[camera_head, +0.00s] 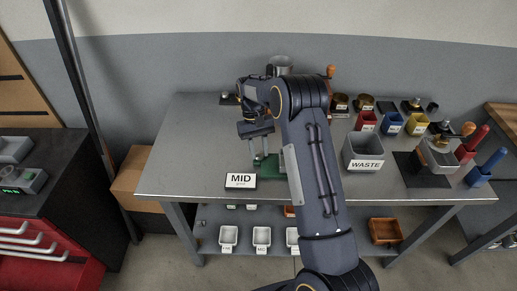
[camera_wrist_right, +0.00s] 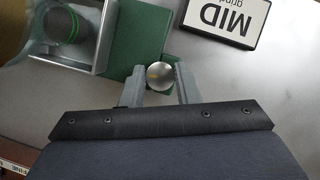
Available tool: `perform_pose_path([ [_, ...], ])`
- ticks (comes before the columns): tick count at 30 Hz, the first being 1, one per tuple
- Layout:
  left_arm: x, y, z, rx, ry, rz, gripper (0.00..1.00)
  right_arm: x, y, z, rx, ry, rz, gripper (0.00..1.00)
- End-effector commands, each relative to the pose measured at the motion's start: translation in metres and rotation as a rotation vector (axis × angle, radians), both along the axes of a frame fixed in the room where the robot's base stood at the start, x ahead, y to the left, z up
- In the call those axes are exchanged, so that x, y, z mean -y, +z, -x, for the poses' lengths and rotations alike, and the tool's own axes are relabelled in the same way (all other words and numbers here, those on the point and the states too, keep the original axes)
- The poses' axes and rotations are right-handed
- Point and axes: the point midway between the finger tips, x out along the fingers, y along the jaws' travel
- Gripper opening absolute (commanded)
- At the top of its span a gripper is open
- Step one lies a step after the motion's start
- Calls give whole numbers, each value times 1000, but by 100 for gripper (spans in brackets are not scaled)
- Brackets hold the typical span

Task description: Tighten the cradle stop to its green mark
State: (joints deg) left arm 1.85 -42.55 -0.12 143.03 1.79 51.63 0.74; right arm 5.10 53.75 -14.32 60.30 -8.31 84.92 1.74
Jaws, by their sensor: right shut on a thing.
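A silver round knob (camera_wrist_right: 160,76), which I take for the cradle stop, stands at the edge of a green base (camera_wrist_right: 137,45) in the right wrist view. My right gripper (camera_wrist_right: 158,84) is shut on this knob, with one finger on each side. Beside it is a grey box-like holder (camera_wrist_right: 100,50) containing a dark cylinder (camera_wrist_right: 66,24) with a green ring. In the head view the green base (camera_head: 268,168) shows below my right gripper (camera_head: 260,150), and my arm hides part of it. I cannot make out a green mark by the knob. My left gripper is not in view.
A "MID grind" sign (camera_head: 241,180) stands just left of the green base, near the table's front edge. A grey waste bin (camera_head: 363,152) is right of my arm. The table's left side is clear.

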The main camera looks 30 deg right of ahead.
Motion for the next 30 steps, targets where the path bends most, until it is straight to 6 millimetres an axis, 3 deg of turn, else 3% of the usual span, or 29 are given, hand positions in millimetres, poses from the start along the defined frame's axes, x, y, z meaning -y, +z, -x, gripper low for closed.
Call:
perform_pose_path([
  [10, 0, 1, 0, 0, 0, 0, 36, 1, 0, 0, 1, -136, 0, 6],
  [26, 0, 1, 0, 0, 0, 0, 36, 1, 0, 0, 1, -157, -1, 6],
  [27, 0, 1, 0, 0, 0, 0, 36, 1, 0, 0, 1, -157, -1, 31],
  [30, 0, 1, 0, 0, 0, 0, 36, 1, 0, 0, 1, -157, -1, 44],
])
